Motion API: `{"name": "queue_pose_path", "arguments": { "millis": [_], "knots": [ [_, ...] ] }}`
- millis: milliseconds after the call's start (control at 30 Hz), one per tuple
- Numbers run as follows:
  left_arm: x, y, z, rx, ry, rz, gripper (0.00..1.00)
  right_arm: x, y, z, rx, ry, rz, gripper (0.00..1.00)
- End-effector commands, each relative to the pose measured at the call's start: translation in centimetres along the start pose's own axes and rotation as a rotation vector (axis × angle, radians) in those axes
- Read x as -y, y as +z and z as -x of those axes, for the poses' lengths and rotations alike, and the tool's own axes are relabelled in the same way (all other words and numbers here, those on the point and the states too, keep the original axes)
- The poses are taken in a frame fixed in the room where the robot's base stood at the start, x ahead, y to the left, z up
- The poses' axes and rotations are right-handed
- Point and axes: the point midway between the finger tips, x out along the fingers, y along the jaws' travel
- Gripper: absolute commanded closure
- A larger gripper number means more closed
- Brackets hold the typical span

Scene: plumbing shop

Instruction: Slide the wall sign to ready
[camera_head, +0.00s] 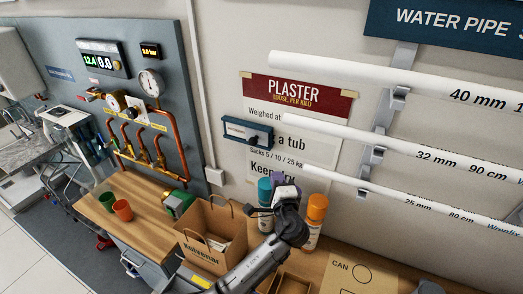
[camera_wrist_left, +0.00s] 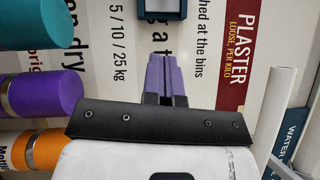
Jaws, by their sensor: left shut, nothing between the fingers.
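The wall sign (camera_head: 247,132) is a small dark-blue frame with a pale strip and a dark knob near its middle. It is fixed to the wall over the left edge of the plaster poster; its lettering is too small to read. My left gripper (camera_head: 283,184) is below and right of it, apart from it, in front of the spray cans. In the left wrist view, its purple fingers (camera_wrist_left: 166,72) are shut and empty, pointing toward the sign's blue frame (camera_wrist_left: 143,10), which is cut off at the top edge. My right gripper does not show.
Spray cans with teal (camera_head: 265,190) and orange (camera_head: 317,207) caps stand close to my left gripper. A paper bag (camera_head: 205,235) and two cups sit on the bench at left. White pipes (camera_head: 400,150) on brackets jut along the wall at right.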

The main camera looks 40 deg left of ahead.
Motion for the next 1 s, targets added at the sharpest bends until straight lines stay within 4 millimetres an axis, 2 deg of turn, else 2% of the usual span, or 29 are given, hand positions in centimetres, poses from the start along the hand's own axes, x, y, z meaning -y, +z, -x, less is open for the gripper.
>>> {"name": "queue_pose_path", "arguments": {
  "millis": [367,467,933,1000],
  "knots": [
    [0.1,0.0,-0.7,0.001,0.000,0.002,1.00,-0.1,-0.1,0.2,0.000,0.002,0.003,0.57],
    [0.2,0.1,-1.9,0.002,-0.001,0.000,1.00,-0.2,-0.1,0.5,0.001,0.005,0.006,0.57],
    [0.2,0.1,-10.3,0.003,0.001,0.001,1.00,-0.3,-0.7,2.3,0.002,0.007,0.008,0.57],
    [0.3,0.9,-10.9,0.003,0.002,0.001,1.00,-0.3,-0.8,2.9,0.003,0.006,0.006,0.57]
  ]
}}
